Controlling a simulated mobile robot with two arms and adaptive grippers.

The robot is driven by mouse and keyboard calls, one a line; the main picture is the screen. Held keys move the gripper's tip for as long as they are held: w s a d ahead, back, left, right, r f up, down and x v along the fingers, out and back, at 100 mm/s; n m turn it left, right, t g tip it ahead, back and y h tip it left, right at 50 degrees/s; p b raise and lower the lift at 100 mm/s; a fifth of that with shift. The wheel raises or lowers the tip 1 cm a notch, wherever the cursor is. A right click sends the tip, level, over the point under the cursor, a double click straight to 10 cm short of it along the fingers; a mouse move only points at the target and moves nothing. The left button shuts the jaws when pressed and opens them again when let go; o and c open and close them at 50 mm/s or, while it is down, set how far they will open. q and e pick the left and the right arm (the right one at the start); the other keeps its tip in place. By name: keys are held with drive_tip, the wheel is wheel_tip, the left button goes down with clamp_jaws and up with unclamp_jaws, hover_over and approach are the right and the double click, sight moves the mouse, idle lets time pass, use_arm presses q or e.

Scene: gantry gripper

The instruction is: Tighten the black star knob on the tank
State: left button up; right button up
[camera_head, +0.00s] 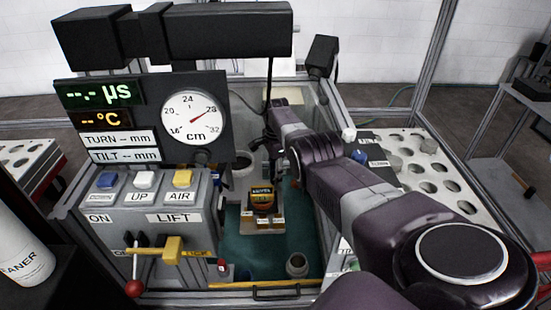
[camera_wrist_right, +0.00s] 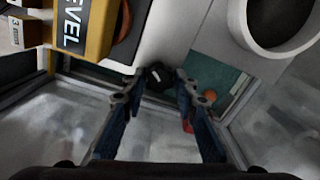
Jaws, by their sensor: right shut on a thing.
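The tank (camera_head: 245,268) has a teal floor and clear walls and stands in the middle of the head view. My right arm reaches into it from the right, and my right gripper (camera_head: 270,158) points down near its back part. In the right wrist view my right gripper (camera_wrist_right: 157,84) has its blue-grey fingers closed around the black knob (camera_wrist_right: 158,77), which shows a small white mark. The fingers hide the knob's sides. In the head view I cannot make out the knob clearly behind the gripper. My left gripper is not in view.
A control box (camera_head: 150,205) with lift buttons and a red-tipped lever stands left of the tank, under a gauge panel (camera_head: 150,125). An orange-and-black device (camera_head: 262,199) sits inside the tank. A perforated rack (camera_head: 440,190) lies right. A yellow level block (camera_wrist_right: 97,28) is close to the fingers.

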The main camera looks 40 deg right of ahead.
drive_tip(key=m, duration=0.5)
drive_tip(key=shift+w+d+r+m, duration=0.15)
drive_tip(key=shift+r+m, duration=0.05)
drive_tip(key=shift+m, duration=2.4)
drive_tip(key=o, duration=1)
drive_tip(key=shift+c, duration=0.2)
drive_tip(key=shift+o, duration=0.9)
drive_tip(key=shift+f, duration=0.1)
wheel_tip(320, 180, up, 12)
drive_tip(key=shift+s, duration=0.2)
